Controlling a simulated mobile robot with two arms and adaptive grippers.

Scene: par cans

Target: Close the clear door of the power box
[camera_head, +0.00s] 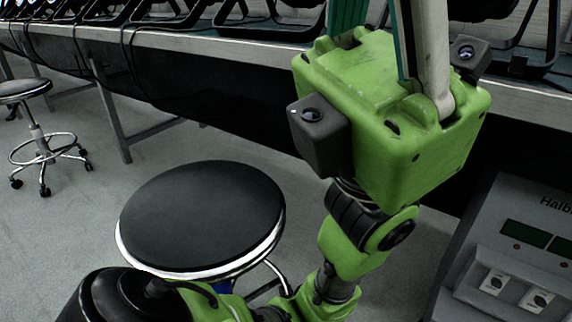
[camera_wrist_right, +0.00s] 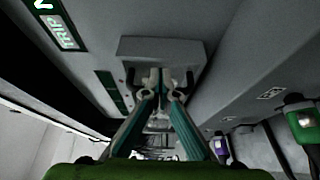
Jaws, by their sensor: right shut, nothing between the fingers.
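A grey power box (camera_head: 508,215) with dark green displays and small white-framed switches is cut off at the lower right of the head view. In the right wrist view a grey panel (camera_wrist_right: 225,60) with green displays is close, with a raised grey block (camera_wrist_right: 140,47) in the middle. My right gripper (camera_wrist_right: 160,75) is shut and empty, its fingertips in front of this block; I cannot tell if they touch. I cannot make out the clear door for certain. My left gripper (camera_head: 385,25) points up in the head view, its fingertips cut off by the top edge.
A black round stool (camera_head: 200,215) stands in front of my left arm. Another stool (camera_head: 38,140) is farther left. A long table (camera_head: 190,42) with black lamp frames runs across the back. In the right wrist view a green object (camera_wrist_right: 305,127) is at the right.

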